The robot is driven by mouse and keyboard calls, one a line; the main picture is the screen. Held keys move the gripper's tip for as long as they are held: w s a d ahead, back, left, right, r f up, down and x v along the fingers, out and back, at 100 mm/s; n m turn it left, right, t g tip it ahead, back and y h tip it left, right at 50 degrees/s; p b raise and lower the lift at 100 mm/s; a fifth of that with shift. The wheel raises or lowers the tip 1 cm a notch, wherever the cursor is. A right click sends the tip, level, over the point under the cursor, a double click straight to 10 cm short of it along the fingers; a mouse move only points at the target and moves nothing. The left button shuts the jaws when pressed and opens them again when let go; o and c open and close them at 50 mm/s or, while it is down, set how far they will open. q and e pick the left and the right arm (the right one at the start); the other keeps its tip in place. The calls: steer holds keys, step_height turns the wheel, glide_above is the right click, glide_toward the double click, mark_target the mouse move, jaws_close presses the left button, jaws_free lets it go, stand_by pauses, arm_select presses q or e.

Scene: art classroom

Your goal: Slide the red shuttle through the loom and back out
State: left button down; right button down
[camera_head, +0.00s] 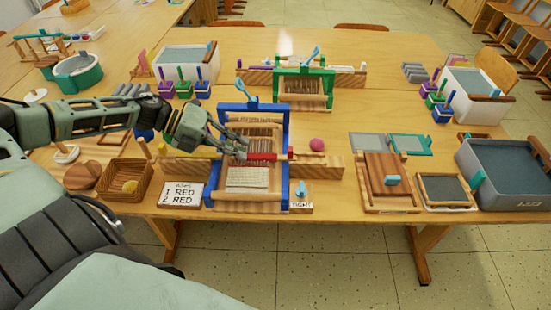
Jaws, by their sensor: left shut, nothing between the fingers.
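The blue-framed loom (285,170) stands near the front edge of the table, with pale woven cloth (247,178) low in its frame. The red shuttle (263,157) lies across the threads inside the loom; its right end is near the right blue post. My left gripper (243,150) comes in from the left over the loom's left post. Its fingers are shut and empty, with the tips close to the shuttle's left end. Whether they touch it cannot be told. The gripper hides part of the loom's left side. My right gripper is not in view.
A wooden ledge (325,169) with a pink ball (316,145) extends right of the loom. A card (182,194) and a basket (126,183) stand on its left. A green loom (303,88) is behind. Frames (388,183) and a grey tub (510,180) occupy the right.

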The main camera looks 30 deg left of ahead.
mark_target(259, 155)
arm_select(q)
steer(key=x, duration=0.6)
steer(key=shift+w+d, duration=0.1)
steer(key=shift+w, duration=0.1)
steer(key=w+d, duration=0.1)
steer(key=d, duration=0.1)
steer(key=shift+w+d+p, duration=0.3)
steer(key=shift+w+d, duration=0.05)
steer(key=shift+d, duration=0.05)
steer(key=shift+w+d+f, duration=0.1)
steer(key=shift+w+d, duration=0.1)
steer(key=shift+d, duration=0.15)
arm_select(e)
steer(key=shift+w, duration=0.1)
